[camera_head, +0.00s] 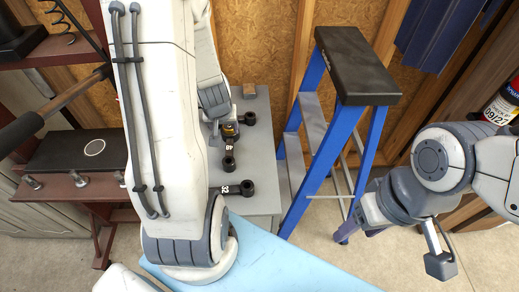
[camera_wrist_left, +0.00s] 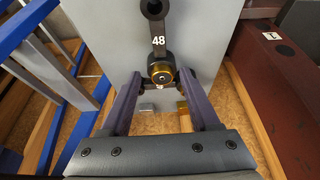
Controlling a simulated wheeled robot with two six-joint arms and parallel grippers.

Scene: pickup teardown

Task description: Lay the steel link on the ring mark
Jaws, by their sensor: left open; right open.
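A dark link marked 48 lies on the grey cabinet top (camera_head: 262,150); its ringed end (camera_head: 229,163) is clear, and its other end carries a brass-coloured round piece. In the left wrist view the link (camera_wrist_left: 158,40) runs up from the brass piece (camera_wrist_left: 161,73). My left gripper (camera_wrist_left: 161,80) is open, its fingers on either side of the brass end; I cannot tell if they touch it. The white ring mark (camera_head: 95,147) is on a black pad (camera_head: 60,152) at the left. My right gripper (camera_head: 440,264) is open and empty, off to the right.
Another dark piece marked 32 (camera_head: 247,188) and a round black piece (camera_head: 249,118) are on the cabinet top. A blue stepladder (camera_head: 315,70) stands close to its right. A dark red frame with several bolts (camera_head: 80,180) bears the pad. My left arm hides the space between.

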